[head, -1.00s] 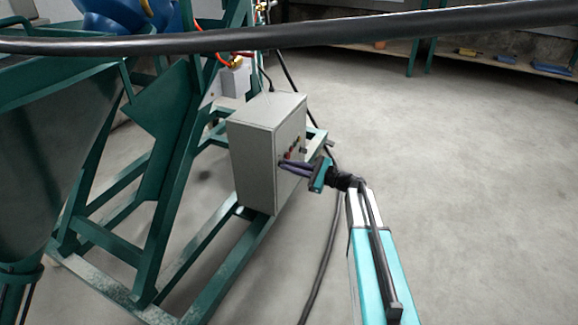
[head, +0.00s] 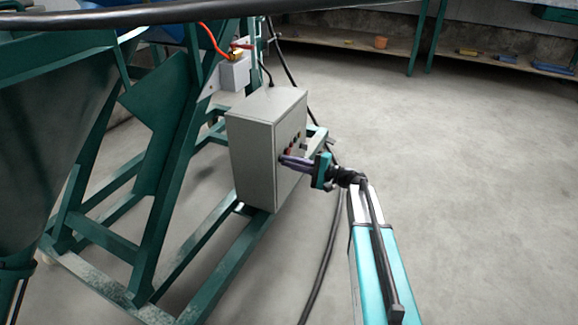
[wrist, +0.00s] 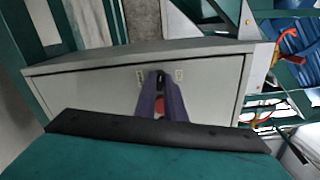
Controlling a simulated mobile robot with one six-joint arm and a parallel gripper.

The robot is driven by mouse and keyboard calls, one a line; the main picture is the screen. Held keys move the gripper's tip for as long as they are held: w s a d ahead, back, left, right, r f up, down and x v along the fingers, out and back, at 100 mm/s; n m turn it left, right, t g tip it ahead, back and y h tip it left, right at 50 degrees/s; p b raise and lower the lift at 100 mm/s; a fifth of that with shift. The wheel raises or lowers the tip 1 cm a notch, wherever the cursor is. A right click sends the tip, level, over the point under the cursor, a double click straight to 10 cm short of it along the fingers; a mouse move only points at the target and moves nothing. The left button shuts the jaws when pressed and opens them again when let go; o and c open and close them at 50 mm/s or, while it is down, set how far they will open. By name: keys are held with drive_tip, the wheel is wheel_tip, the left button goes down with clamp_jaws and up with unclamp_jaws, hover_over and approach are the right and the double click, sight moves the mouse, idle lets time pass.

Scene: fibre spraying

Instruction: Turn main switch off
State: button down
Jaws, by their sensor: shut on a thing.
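The grey control box (head: 252,150) stands on the green frame, with buttons on its right-hand face. My gripper (head: 283,160) reaches that face from the right, with its dark purple fingers at the panel's near, lower part. In the wrist view, my gripper (wrist: 160,80) has its fingertips together at a small dark knob, the main switch (wrist: 161,74), between two small pale labels. The fingers are shut on the switch and cover most of it. Something red shows between the fingers, below the tips. The switch's exact angle is hard to tell.
Green frame beams (head: 215,258) run under and left of the box. A black cable (head: 325,262) hangs to the floor behind my arm. A thick dark bar crosses the top of the head view. The concrete floor (head: 470,180) on the right is clear.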

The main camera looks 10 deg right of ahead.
drive_tip(key=shift+d+f+n+b, duration=0.1)
drive_tip(key=shift+d+n+b, duration=0.15)
drive_tip(key=shift+n+b, duration=0.75)
drive_tip(key=shift+n, duration=0.4)
drive_tip(key=c, duration=2)
unclamp_jaws()
drive_tip(key=shift+o, duration=0.8)
drive_tip(key=shift+a, duration=0.1)
drive_tip(key=shift+p, duration=0.3)
drive_tip(key=p+v, duration=0.4)
drive_tip(key=v, duration=1)
drive_tip(key=shift+p, duration=0.3)
drive_tip(key=shift+a, duration=0.1)
